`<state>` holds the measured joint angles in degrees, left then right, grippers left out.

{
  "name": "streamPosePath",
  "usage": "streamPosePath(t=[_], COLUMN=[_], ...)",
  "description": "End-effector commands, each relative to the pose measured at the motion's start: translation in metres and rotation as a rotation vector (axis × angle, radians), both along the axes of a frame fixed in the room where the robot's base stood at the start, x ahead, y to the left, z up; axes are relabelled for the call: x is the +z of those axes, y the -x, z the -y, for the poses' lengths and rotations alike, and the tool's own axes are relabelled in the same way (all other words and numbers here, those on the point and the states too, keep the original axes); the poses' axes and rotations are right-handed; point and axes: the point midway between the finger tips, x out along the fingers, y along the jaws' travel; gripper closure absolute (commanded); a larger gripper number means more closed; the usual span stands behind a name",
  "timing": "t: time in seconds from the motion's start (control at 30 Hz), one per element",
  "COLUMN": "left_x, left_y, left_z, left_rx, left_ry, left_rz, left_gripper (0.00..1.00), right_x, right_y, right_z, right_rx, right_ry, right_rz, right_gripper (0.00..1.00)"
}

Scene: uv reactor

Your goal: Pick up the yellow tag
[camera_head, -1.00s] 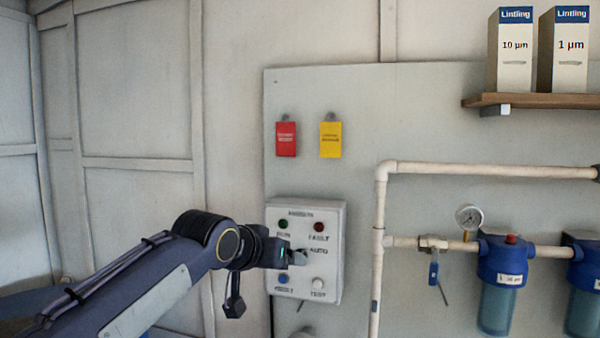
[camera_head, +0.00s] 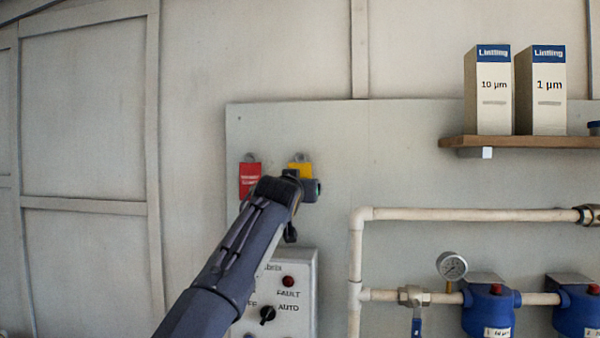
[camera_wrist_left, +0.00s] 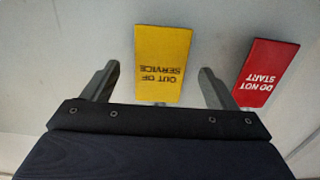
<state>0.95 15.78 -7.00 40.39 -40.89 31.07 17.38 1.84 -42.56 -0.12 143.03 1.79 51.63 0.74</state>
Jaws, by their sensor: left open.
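The yellow tag (camera_head: 300,168) hangs on the grey panel in the head view, mostly hidden behind my left wrist. In the left wrist view the yellow tag (camera_wrist_left: 162,64) reads "OUT OF SERVICE", upside down, and lies between the two fingers. My left gripper (camera_wrist_left: 158,80) is open, one finger on each side of the tag with a gap to both. I cannot tell how far the fingers are from the panel. In the head view the left gripper's fingers are hidden by the wrist. My right gripper is not in view.
A red tag (camera_head: 250,180) hangs just left of the yellow one; the wrist view shows it (camera_wrist_left: 266,73) right of the fingers, reading "DO NOT START". A control box (camera_head: 298,270) is below. Pipes (camera_head: 470,215) and a shelf (camera_head: 580,142) with two boxes are to the right.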

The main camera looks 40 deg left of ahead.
Motion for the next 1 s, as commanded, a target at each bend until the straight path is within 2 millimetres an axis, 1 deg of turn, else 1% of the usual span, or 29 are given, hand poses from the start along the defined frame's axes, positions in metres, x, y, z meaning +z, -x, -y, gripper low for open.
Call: streamPosePath(t=[0.03,0.1,0.2,0.4,0.77,1.0], left_x=[0.005,0.003,0.001,0.000,0.000,0.001], left_y=[-0.007,-0.013,-0.018,-0.018,-0.017,-0.017], left_z=[-0.004,-0.008,-0.010,-0.010,-0.009,-0.009], left_rx=[0.001,0.001,0.000,-0.001,-0.001,-0.001], left_ry=[0.000,0.001,0.000,0.000,0.000,0.000], left_rz=[-0.002,-0.002,0.000,0.001,0.000,0.001], left_gripper=[0.20,0.20,0.20,0.20,0.67,0.68], right_x=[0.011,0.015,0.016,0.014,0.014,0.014], right_y=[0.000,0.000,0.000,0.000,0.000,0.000], right_z=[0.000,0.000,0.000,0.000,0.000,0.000], right_rx=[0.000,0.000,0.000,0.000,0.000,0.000], right_ry=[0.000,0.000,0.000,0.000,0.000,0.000], right_rz=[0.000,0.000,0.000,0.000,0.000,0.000], right_gripper=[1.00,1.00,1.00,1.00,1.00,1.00])
